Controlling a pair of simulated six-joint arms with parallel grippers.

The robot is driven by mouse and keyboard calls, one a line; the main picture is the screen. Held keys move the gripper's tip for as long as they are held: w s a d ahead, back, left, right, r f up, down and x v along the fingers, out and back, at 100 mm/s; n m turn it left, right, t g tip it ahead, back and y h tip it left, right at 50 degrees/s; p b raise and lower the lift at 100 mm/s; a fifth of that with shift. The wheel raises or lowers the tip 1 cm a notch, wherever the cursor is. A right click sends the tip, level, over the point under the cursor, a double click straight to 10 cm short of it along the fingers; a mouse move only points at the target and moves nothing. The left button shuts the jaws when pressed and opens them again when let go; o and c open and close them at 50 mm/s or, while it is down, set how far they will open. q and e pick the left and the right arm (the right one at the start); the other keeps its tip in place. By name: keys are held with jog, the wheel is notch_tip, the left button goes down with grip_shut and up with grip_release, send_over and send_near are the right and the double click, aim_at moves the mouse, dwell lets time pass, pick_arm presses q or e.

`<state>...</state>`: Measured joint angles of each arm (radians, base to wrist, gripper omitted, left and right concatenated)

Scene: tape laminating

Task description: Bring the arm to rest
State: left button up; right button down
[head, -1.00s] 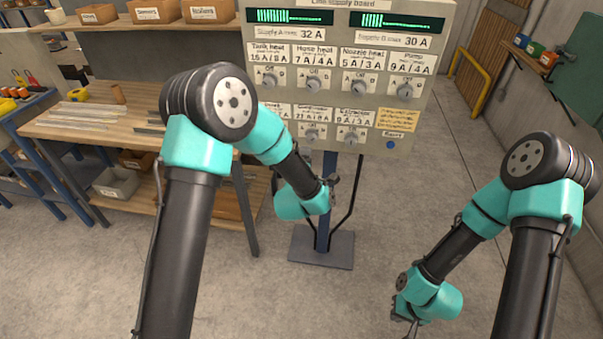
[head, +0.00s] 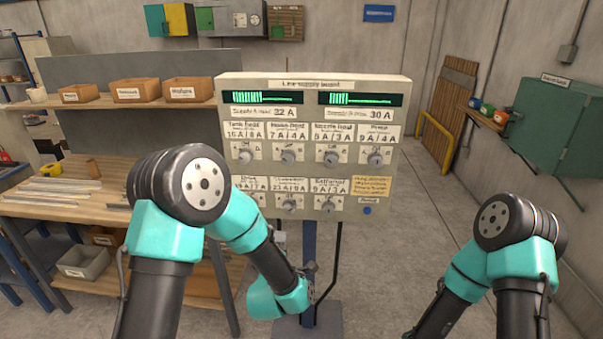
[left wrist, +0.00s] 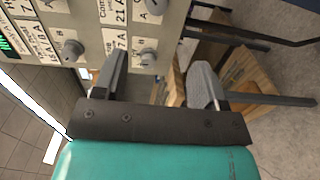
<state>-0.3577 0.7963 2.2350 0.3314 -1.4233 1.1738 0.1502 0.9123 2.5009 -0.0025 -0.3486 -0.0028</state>
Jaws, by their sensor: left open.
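My left arm reaches in front of the line supply board (head: 315,112), a beige panel on a post. My left gripper (head: 308,282) is small and partly hidden by its wrist in the head view, below the panel's lower edge. In the left wrist view the two fingers of my left gripper (left wrist: 160,80) stand wide apart with nothing between them. The board's knobs and labels (left wrist: 100,35) show sideways beyond the fingertips, apart from them as far as I can tell. My right arm comes in at the lower right, and its gripper is below the picture.
A wooden workbench (head: 60,208) with strips on it and a shelf with several cardboard boxes (head: 137,90) stand at the left. A green cabinet (head: 560,125) hangs on the right wall. The floor (head: 400,235) right of the board is clear.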

pick_arm(q)
jog(key=s+a+f+m+g+h, duration=0.1)
jog(key=s+a+f+m+g, duration=0.35)
jog(key=f, duration=0.55)
jog(key=s+a+f+m+g, duration=0.4)
jog(key=s+f+g, duration=0.1)
jog(key=f, duration=0.4)
jog(key=s+a+f+m+g+h, duration=0.1)
jog(key=s+a+f+m+g, duration=0.1)
jog(key=s, duration=0.6)
jog(key=s+a+f+m+g+h, duration=0.1)
jog(key=s+a+f+m+g, duration=0.1)
jog(key=s+f+m+g, duration=0.3)
jog(key=s+f, duration=0.1)
jog(key=s, duration=0.2)
jog(key=shift+s+f, duration=0.2)
jog(key=shift+s, duration=0.15)
jog(key=shift+w, duration=0.2)
